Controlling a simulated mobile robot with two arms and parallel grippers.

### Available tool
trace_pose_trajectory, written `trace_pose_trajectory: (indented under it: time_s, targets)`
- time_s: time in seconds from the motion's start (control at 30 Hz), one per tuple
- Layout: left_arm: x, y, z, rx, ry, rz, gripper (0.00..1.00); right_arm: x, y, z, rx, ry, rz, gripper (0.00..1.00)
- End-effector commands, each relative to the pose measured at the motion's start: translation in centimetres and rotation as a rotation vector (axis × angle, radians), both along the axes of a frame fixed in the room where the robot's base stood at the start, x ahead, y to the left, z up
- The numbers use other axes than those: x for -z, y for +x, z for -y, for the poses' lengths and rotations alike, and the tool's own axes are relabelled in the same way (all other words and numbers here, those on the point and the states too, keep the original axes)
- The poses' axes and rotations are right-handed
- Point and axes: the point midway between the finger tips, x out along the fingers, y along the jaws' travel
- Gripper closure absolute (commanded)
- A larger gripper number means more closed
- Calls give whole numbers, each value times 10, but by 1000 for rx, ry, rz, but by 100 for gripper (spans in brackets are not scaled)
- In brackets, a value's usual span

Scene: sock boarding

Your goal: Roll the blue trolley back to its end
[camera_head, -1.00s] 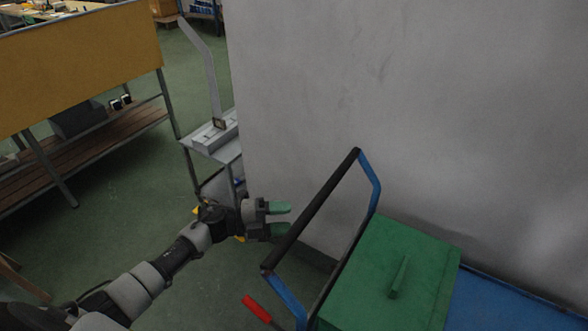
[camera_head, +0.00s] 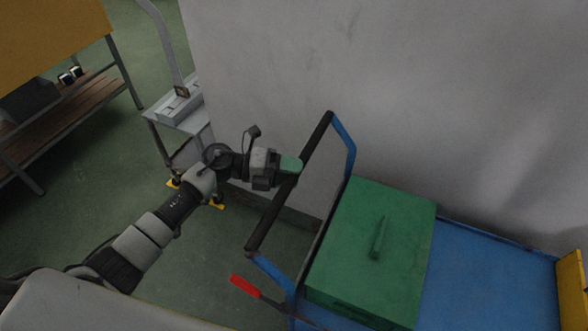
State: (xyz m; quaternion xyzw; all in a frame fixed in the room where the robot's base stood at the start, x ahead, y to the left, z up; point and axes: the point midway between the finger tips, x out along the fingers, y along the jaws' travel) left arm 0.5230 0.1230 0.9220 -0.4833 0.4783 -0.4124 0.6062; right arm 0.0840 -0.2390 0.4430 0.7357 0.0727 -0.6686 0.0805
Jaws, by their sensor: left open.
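The blue trolley (camera_head: 480,275) stands along the grey wall, its flat deck running to the lower right. Its push handle is a black-gripped bar (camera_head: 268,221) on blue uprights at the trolley's left end. A green lidded box (camera_head: 408,222) sits on the deck next to the handle. My left gripper (camera_head: 290,170) reaches in from the left at the middle of the bar. Its jaws are open and its green fingertips overlap the bar; I cannot tell whether they touch it. My right gripper is out of view.
A red lever (camera_head: 246,287) sticks out low by the handle. A small grey cart (camera_head: 183,118) with yellow pieces at its feet stands behind my left arm. A shelved bench (camera_head: 60,120) is at the upper left. A yellow panel (camera_head: 572,290) shows at the right edge.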

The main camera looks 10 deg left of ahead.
Motion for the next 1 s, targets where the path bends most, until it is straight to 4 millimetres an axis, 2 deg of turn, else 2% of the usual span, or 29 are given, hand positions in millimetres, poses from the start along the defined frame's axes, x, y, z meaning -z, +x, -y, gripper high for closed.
trace_pose_trajectory:
  time_s: [0.1,0.4,0.73,1.0]
  targets:
    - [1,1,7,0,-1,-1,47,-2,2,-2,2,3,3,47]
    - [2,2,8,0,0,0,49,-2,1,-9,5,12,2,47]
    - [2,2,8,0,0,-1,99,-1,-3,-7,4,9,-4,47]
    - [2,1,8,0,0,-1,100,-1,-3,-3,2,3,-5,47]
